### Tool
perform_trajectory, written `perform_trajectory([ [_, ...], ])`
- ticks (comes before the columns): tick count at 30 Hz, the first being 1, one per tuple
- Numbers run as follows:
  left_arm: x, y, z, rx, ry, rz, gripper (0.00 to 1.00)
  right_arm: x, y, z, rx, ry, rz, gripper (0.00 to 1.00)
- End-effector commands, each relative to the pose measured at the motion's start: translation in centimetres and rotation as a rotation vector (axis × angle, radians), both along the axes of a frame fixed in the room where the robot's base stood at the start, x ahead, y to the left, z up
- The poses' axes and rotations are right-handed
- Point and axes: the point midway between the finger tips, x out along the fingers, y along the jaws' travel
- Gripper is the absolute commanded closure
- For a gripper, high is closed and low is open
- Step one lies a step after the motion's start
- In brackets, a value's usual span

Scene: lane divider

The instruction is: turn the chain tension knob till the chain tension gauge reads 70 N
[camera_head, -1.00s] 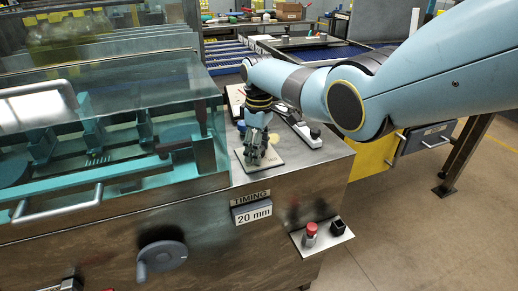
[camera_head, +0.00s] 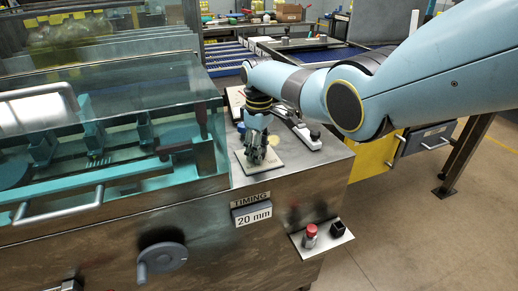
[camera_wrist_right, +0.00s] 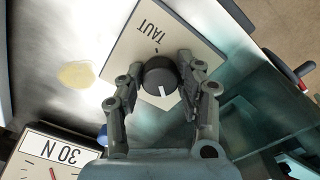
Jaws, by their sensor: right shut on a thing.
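The black chain tension knob (camera_wrist_right: 158,76) with a white pointer line sits on a pale square plate (camera_wrist_right: 130,50) marked TAUT in the right wrist view. My right gripper (camera_wrist_right: 160,68) is shut on the knob, one finger on each side. In the head view the right gripper (camera_head: 256,158) is over the same plate (camera_head: 276,163), and hides the knob. A gauge (camera_wrist_right: 40,160) is cut off at the lower left of the wrist view; it shows "30 N" and part of a red needle. My left gripper is out of view.
A clear-covered machine housing (camera_head: 120,130) stands left of the plate. A TIMING display (camera_head: 252,214) reads 20 mm on the front, near a handwheel (camera_head: 162,258). A small shelf (camera_head: 335,238) holds a red-capped knob (camera_head: 310,232) and a black switch (camera_head: 338,228).

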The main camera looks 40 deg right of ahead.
Motion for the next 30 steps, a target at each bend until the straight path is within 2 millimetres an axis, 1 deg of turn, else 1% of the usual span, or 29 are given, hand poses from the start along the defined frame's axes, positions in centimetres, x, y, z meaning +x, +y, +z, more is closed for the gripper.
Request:
perform_trajectory([
  [8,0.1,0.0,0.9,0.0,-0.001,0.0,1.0,0.0,0.1,0.1,0.001,-0.001,-0.209,0.96],
  [30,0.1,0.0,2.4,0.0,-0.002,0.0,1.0,0.0,0.2,0.0,0.0,0.0,-0.912,0.96],
])
